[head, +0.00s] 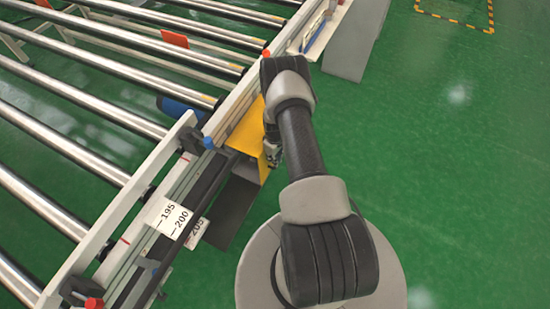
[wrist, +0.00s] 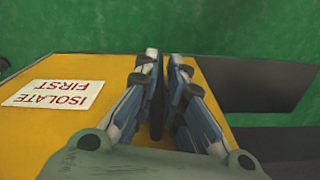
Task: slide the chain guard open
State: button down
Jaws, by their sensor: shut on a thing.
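The chain guard (head: 247,134) is a yellow cover on the side of the roller conveyor. It also fills the lower left of the wrist view (wrist: 60,130), with a white label in red letters, "ISOLATE FIRST" (wrist: 53,94), upside down. My gripper (head: 271,152) is at the guard's outer right side in the head view, partly hidden by my arm. In the wrist view my gripper (wrist: 165,62) has its fingers close together on a thin dark upright piece (wrist: 156,105), which looks like the guard's handle. Its lower part is hidden by the gripper.
Green floor (head: 450,170) on the right is clear.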

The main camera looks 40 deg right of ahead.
jog(key=shift+r, duration=0.1)
jog(key=s+a+p, duration=0.3)
jog(key=a, duration=0.5)
jog(key=shift+s+a, duration=0.3)
jog(key=c, duration=1.7)
grip_release()
jog(key=shift+s, duration=0.1)
jog(key=r, duration=1.2)
jog(key=shift+w, duration=0.2)
